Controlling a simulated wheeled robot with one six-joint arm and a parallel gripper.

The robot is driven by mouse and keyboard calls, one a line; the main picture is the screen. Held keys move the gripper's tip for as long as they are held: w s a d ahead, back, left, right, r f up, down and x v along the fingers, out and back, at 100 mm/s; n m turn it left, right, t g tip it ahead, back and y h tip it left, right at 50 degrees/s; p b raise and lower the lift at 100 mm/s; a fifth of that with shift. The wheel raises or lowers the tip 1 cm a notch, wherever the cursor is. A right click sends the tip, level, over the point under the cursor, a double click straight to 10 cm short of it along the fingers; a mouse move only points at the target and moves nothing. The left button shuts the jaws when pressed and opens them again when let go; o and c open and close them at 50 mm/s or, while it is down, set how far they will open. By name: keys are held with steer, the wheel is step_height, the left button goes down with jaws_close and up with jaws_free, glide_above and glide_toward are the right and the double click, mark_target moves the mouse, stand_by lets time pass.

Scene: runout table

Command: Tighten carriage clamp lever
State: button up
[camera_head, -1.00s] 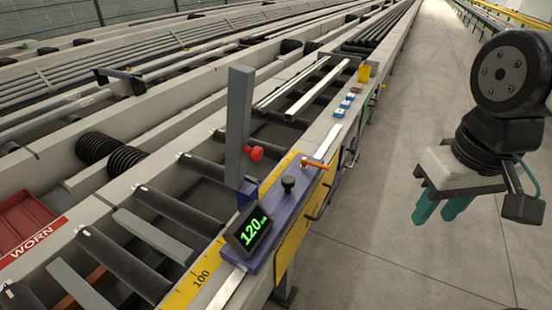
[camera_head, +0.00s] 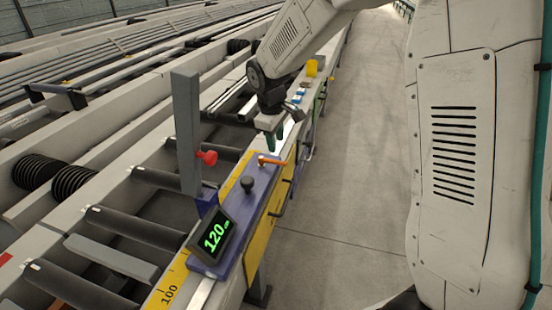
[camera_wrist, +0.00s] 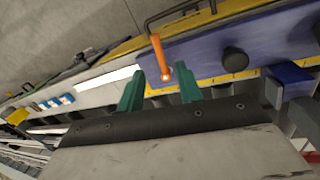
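The orange clamp lever (camera_head: 272,161) sits on the purple carriage (camera_head: 236,240) at its far end, its handle pointing right in the head view. In the wrist view the lever (camera_wrist: 159,58) rises from its pivot between the lines of the two fingers. My gripper (camera_head: 274,140) has teal fingers and hangs above the rail, close to the lever. In the wrist view my gripper (camera_wrist: 160,92) is open, with a wide gap and nothing held. The fingertips appear apart from the lever; the exact height gap is unclear.
A black knob (camera_head: 247,183) and a display reading 120 (camera_head: 213,237) are on the carriage. A grey upright post (camera_head: 187,130) with a red knob (camera_head: 207,157) stands beside it. A yellow block (camera_head: 312,67) is farther along the rail. The aisle floor (camera_head: 345,200) is clear.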

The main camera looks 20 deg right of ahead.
mark_target(276, 161)
steer(key=f, duration=0.3)
steer(key=w+f, duration=0.1)
steer(key=f, duration=0.2)
steer(key=w+f, duration=0.1)
steer(key=f, duration=0.2)
steer(key=shift+d, duration=0.4)
steer(key=shift+r, duration=0.1)
jaws_close()
